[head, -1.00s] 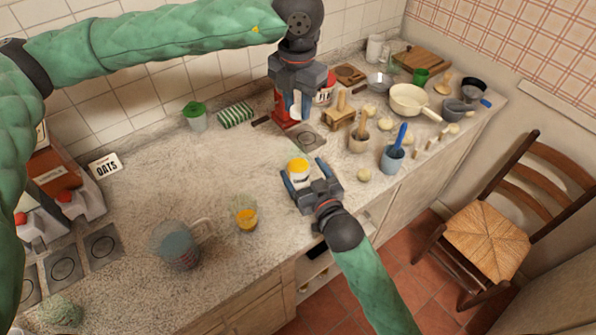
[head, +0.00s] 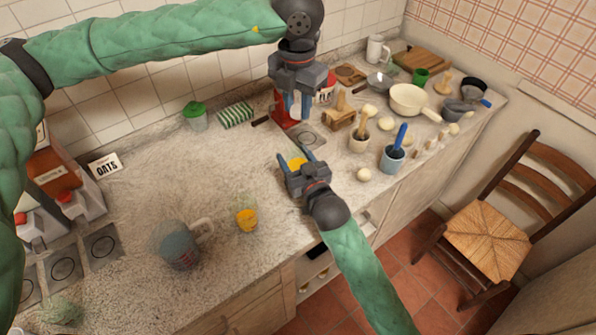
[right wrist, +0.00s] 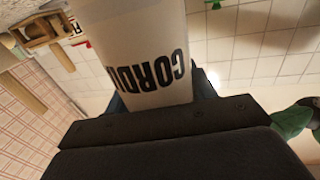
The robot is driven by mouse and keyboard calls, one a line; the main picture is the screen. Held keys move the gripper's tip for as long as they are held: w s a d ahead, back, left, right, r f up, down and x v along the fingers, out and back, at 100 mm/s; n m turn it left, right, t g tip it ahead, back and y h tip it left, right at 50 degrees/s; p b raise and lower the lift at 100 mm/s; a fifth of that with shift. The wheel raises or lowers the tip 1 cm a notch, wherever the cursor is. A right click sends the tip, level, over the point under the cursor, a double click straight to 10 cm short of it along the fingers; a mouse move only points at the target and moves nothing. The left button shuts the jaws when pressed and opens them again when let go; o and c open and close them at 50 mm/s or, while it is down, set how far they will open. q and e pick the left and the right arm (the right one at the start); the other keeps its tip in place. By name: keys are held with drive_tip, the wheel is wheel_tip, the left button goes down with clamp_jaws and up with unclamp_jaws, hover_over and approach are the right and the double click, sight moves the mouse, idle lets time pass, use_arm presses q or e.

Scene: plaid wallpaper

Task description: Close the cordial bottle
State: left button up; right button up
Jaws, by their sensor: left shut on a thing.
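The cordial bottle (right wrist: 145,45) is pale with black lettering in the right wrist view. It stands between my right gripper's fingers, and its lower part is hidden there. In the head view its yellow top (head: 297,163) shows between the blue fingers of my right gripper (head: 297,157). I cannot tell whether these fingers press on it. My left gripper (head: 293,108) points down at the back of the counter, behind the bottle, beside a red object. It is shut on a small pale thing, mostly hidden by the fingers. I cannot make out a bottle cap.
A beaker with orange liquid (head: 247,219) and a glass jug (head: 179,245) stand left of the bottle. The counter (head: 150,185) is clear at middle left.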

drive_tip(key=c, duration=0.8)
use_arm(q)
hover_over(298, 138)
drive_tip(key=shift+w+f, duration=0.1)
drive_tip(key=shift+f, duration=2.35)
drive_tip(key=shift+f, duration=0.1)
drive_tip(key=shift+f, duration=0.8)
drive_tip(key=shift+f, duration=0.55)
